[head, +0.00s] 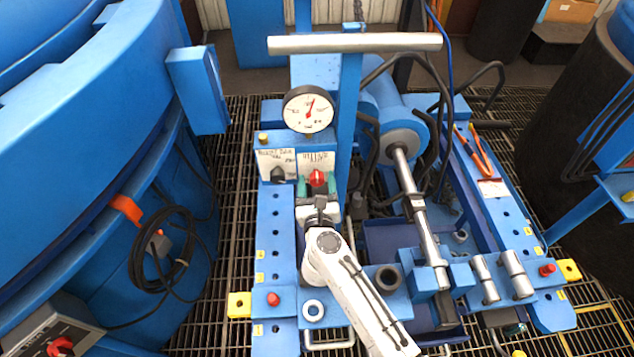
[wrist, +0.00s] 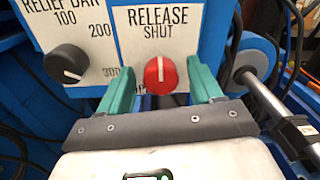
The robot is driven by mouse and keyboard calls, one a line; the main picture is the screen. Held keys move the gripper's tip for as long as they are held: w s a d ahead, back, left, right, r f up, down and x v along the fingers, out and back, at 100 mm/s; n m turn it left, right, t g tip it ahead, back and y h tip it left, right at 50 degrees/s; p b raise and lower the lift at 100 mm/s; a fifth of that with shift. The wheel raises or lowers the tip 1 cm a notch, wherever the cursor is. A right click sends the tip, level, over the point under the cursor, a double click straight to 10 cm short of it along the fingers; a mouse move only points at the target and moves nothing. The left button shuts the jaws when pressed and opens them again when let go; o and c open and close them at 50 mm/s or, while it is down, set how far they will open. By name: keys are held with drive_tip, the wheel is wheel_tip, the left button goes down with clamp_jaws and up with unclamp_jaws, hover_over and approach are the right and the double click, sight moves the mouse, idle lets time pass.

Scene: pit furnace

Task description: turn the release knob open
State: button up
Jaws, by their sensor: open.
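The red release knob (wrist: 152,77) is in the upper middle of the wrist view, on a white plate (wrist: 185,42) lettered RELEASE and SHUT. Its white pointer line stands upright, toward SHUT. Lettering below the knob is mostly hidden by my gripper. The knob (head: 317,178) also shows in the head view, below the dial gauge. My gripper (wrist: 162,84) is open, with one teal finger on each side of the knob. Gaps show between the fingers and the knob. I cannot tell how far the fingertips reach along it.
A black relief knob (wrist: 70,63) sits just left of the release knob. A dial gauge (head: 308,109) is above the panel. A blue post with a grey crossbar (head: 355,43) rises close to the right. A blue cylinder with a steel rod (head: 408,180) lies further right.

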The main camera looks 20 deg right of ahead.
drive_tip(key=shift+c, duration=0.4)
drive_tip(key=c, duration=1)
